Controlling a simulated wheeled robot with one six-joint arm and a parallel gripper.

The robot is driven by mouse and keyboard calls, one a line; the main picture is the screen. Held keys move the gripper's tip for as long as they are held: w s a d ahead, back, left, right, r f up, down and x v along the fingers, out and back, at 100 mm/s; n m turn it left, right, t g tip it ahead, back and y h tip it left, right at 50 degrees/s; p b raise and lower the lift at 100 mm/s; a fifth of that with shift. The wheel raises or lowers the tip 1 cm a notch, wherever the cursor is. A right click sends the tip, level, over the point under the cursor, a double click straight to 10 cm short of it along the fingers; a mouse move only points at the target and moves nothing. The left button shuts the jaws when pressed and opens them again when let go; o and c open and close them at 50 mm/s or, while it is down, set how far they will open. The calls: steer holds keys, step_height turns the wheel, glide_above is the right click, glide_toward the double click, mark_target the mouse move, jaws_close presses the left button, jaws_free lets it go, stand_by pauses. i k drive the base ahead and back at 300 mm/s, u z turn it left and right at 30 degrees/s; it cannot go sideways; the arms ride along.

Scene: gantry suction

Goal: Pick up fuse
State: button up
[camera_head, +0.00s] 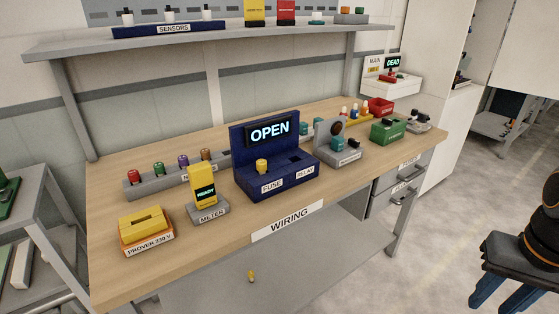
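A dark blue unit (238,166) with a lit OPEN display stands mid-bench. A yellow cylinder (262,166) sits upright in its socket above the FUSE label (271,187). A second, small yellow piece (251,276) lies below the bench's front edge; I cannot tell whether it is a fuse, or whether it is on the floor or a lower surface. My gripper (489,304) is at the lower right, off the bench and well away from both pieces. Its two blue fingers are apart, with nothing visible between them; the tips are partly near the frame's bottom edge.
The wooden bench (122,282) also holds a yellow prover (147,228), a meter (207,195), a rack of coloured pieces (150,184), a grey unit (340,150) and a green box (387,131). A shelf (88,42) hangs above. Floor (430,240) to the right is clear.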

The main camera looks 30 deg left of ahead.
mark_target(261, 164)
steer(key=u, duration=0.2)
steer(key=i, duration=0.6)
steer(key=u, duration=0.95)
steer(key=i, duration=0.4)
steer(key=u, duration=0.4)
